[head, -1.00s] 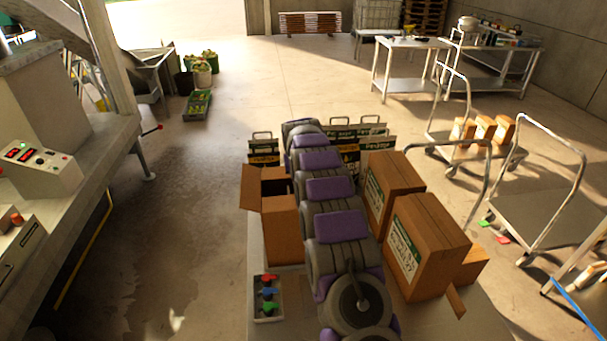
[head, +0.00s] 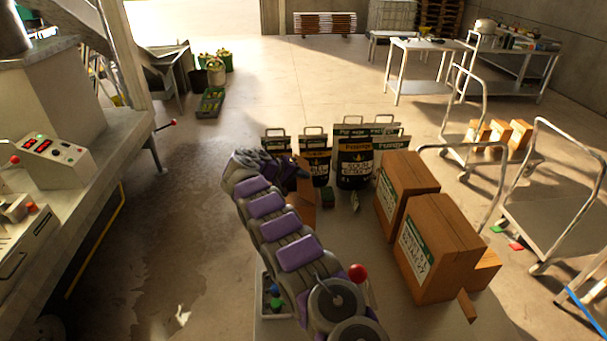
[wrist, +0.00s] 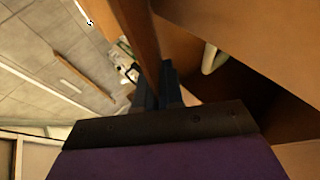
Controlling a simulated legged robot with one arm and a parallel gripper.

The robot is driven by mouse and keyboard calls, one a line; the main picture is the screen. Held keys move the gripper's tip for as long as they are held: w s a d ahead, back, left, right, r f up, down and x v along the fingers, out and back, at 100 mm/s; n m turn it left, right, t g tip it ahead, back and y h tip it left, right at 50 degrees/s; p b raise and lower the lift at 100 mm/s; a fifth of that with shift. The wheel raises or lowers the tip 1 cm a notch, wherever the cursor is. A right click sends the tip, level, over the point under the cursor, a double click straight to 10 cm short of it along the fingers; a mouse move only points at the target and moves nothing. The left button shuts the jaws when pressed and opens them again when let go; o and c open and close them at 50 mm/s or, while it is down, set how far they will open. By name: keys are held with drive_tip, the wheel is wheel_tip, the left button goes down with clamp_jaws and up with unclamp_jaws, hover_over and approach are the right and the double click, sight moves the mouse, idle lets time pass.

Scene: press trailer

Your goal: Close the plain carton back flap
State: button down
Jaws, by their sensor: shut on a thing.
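The plain brown carton (head: 303,205) is mostly hidden behind my arm in the head view; only a strip of its cardboard shows. In the wrist view a cardboard flap (wrist: 138,30) stands edge-on between the dark fingers of my gripper (wrist: 168,88), which is shut on it. A broad carton panel (wrist: 240,38) and the carton's dark inside (wrist: 235,85) are to the right of the fingers. A pale rounded thing (wrist: 211,58) shows in there. In the head view my gripper (head: 298,172) is at the carton's far end, its fingertips hard to make out.
Two labelled cartons (head: 405,185) (head: 440,240) stand right of my arm. Several handled bags (head: 354,160) stand behind. A red ball-topped lever (head: 358,272) is close to my arm. A tray of coloured pieces (head: 268,300) is partly hidden. The press bench (head: 100,165) is left.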

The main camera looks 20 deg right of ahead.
drive_tip(key=shift+a+f+h, duration=0.15)
drive_tip(key=shift+a+h, duration=0.05)
drive_tip(key=shift+h, duration=0.3)
drive_tip(key=shift+w+p, duration=0.1)
drive_tip(key=shift+p, duration=0.2)
drive_tip(key=c, duration=1.3)
unclamp_jaws()
drive_tip(key=shift+a+f, duration=0.1)
drive_tip(key=shift+c, duration=0.2)
